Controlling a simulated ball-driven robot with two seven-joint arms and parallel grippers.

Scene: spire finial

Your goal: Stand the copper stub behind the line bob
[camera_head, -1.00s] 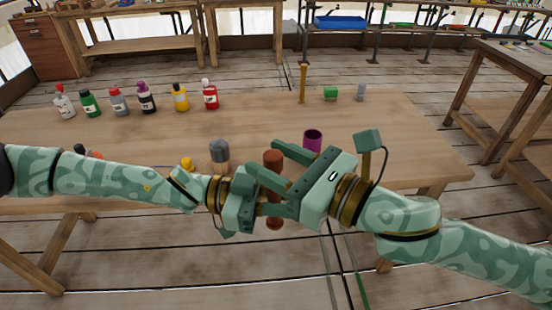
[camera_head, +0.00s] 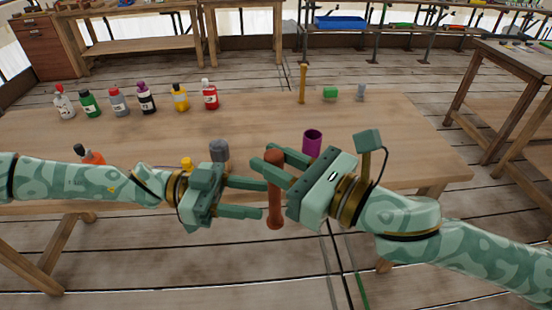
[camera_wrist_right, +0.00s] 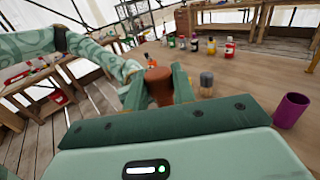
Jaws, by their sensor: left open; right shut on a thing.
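A reddish-brown, copper-coloured turned stub (camera_head: 274,205) is held roughly upright, raised over the near edge of the table. My right gripper (camera_head: 266,157) is shut on its upper part; the stub's top also shows between the fingers in the right wrist view (camera_wrist_right: 158,88). My left gripper (camera_head: 263,198) is open, with its fingertips just left of the stub. A dark-grey-topped piece with a tan lower part (camera_head: 219,151) stands on the table behind my left gripper, its base partly hidden. It also shows in the wrist view (camera_wrist_right: 206,82). I cannot tell for sure which thing is the line bob.
A purple cup (camera_head: 312,142) stands behind my right gripper. A yellow piece (camera_head: 187,163) and an orange-and-dark bottle (camera_head: 90,155) are at left. Several bottles line the back left. A tan post (camera_head: 302,84), green block (camera_head: 330,93) and grey piece (camera_head: 361,92) stand back right. The table's middle is clear.

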